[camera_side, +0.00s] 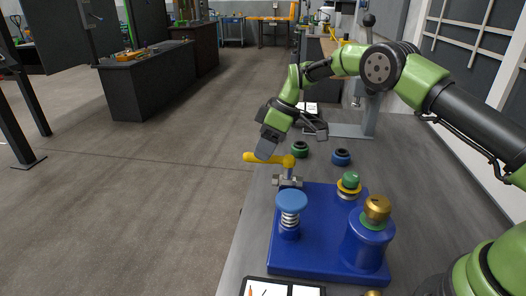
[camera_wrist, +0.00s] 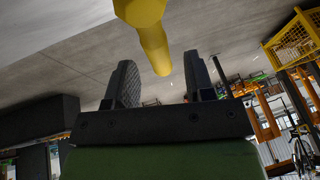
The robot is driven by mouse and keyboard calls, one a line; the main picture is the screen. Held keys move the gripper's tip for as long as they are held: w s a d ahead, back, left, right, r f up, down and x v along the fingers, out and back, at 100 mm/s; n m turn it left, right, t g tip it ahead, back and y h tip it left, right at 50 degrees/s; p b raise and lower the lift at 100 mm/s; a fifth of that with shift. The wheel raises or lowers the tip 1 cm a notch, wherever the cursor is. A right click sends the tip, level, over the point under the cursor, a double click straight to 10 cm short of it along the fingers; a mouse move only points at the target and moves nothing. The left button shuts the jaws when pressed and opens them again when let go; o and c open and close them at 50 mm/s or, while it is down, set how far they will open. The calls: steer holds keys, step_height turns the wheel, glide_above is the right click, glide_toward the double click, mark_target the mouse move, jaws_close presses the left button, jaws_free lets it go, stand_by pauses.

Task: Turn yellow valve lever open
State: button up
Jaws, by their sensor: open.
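The yellow valve lever (camera_side: 266,158) sticks out to the left from its pivot on a metal valve body (camera_side: 287,181), at the far left corner of the blue base (camera_side: 320,258). My gripper (camera_side: 267,151) is right above the lever, tilted down, and one grey finger hides part of the lever's far side. In the wrist view the gripper (camera_wrist: 160,80) is open, with its two dark fingers apart. There the yellow lever (camera_wrist: 153,45) comes down from the top into the gap between them. No touch is clear.
On the blue base stand a blue knob on a spring (camera_side: 291,202), a green knob with a yellow ring (camera_side: 350,183) and a brass cap (camera_side: 376,209). A green ring (camera_side: 300,150) and a blue ring (camera_side: 341,157) lie on the grey table (camera_side: 250,262) behind it.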

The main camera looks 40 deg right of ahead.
steer(key=v, duration=0.8)
steer(key=shift+r, duration=0.2)
steer(key=s+a+r+m+t+h, duration=0.2)
steer(key=s+r+m, duration=0.4)
steer(key=s+r, duration=0.7)
steer(key=s+m+t, duration=0.3)
steer(key=s+m, duration=0.3)
steer(key=s, duration=1.2)
steer(key=shift+f+m+t+h, duration=0.3)
steer(key=shift+m+h, duration=0.1)
